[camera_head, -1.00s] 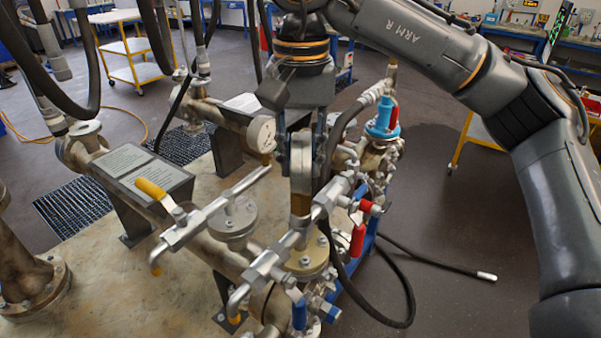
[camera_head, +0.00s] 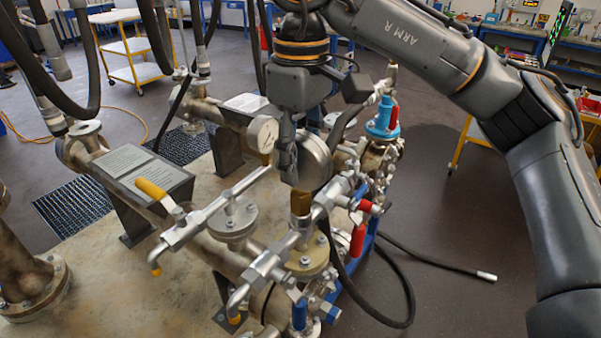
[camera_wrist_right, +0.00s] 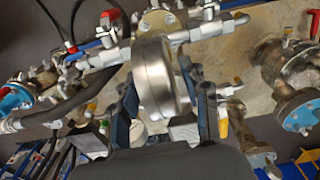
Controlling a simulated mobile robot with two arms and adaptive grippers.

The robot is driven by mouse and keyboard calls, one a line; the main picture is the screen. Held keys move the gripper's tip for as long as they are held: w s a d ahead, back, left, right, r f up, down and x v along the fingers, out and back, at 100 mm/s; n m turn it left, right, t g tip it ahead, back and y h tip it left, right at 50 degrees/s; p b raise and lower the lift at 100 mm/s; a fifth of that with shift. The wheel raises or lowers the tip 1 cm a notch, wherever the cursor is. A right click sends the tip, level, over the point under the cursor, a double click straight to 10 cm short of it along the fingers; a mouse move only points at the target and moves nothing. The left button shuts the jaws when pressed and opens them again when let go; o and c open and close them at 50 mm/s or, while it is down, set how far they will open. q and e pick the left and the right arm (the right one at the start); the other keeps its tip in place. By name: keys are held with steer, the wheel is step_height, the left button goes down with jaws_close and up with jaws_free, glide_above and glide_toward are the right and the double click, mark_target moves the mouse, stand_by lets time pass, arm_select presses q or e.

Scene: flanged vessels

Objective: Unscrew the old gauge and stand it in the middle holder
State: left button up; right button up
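The gauge (camera_head: 314,163), a silver round case, stands upright on a brass fitting (camera_head: 301,203) above the pipework. My right gripper (camera_head: 287,155) reaches down over it, with a finger visible at its left side. In the right wrist view the gauge (camera_wrist_right: 158,80) sits between the two dark fingers of my right gripper (camera_wrist_right: 165,105), which look closed on its case. Its dial is not readable in either view. My left gripper is not in view. I cannot make out the middle holder.
A yellow-handled valve (camera_head: 152,189) and a red handle (camera_head: 357,240) flank the pipework. A blue-topped fitting (camera_head: 382,125) stands to the right. A black hose (camera_head: 405,290) lies on the right floor.

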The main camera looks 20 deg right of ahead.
steer(key=shift+r, duration=0.1)
step_height(320, 180, up, 12)
steer(key=shift+f, duration=0.1)
stand_by(0.7)
steer(key=shift+c, duration=0.3)
